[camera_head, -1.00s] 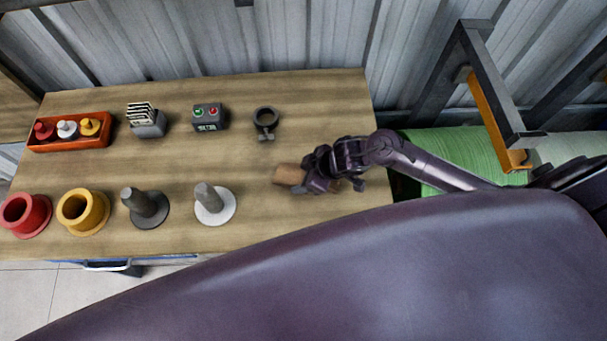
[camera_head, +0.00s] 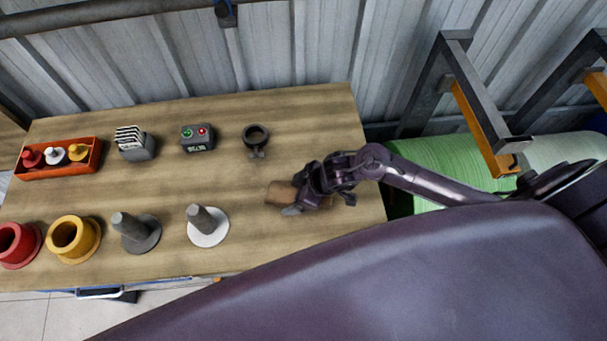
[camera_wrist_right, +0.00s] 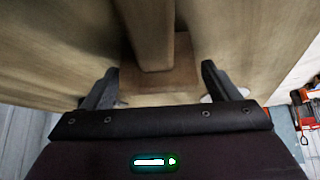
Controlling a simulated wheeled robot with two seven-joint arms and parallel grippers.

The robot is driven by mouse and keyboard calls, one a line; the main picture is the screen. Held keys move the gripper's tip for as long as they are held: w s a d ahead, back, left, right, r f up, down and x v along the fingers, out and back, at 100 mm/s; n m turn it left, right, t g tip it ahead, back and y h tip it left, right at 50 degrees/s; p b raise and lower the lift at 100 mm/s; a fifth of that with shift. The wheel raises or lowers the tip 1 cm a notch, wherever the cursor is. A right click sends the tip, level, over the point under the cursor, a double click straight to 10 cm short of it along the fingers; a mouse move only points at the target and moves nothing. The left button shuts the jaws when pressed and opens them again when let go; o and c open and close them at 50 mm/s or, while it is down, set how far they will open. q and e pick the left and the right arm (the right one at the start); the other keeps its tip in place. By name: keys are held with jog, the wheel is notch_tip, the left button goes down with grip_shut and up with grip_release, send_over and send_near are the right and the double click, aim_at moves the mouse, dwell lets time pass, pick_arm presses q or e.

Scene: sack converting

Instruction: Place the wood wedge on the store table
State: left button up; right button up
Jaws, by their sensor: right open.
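The wood wedge (camera_head: 281,193) is a brown wooden piece at the right part of the wooden table (camera_head: 110,193), which I take to be the store table. My right gripper (camera_head: 296,203) is over the wedge and hides its middle in the head view. In the right wrist view the wedge (camera_wrist_right: 154,38) lies between the two dark fingers of my right gripper (camera_wrist_right: 160,85), with gaps on both sides. The fingers are open. The wedge seems to rest on the tabletop. My left gripper is out of view.
A dark ring clamp (camera_head: 255,140) and a button box (camera_head: 197,138) are behind the wedge. A white spindle (camera_head: 208,227), a grey spindle (camera_head: 136,232), a yellow cup (camera_head: 74,240) and a red cup (camera_head: 17,244) stand to the left. A green roll (camera_head: 430,160) is beyond the right edge.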

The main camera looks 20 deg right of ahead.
jog(key=v, duration=1.1)
jog(key=shift+s+d+r, duration=0.1)
jog(key=shift+d+r, duration=0.05)
jog(key=shift+r, duration=0.2)
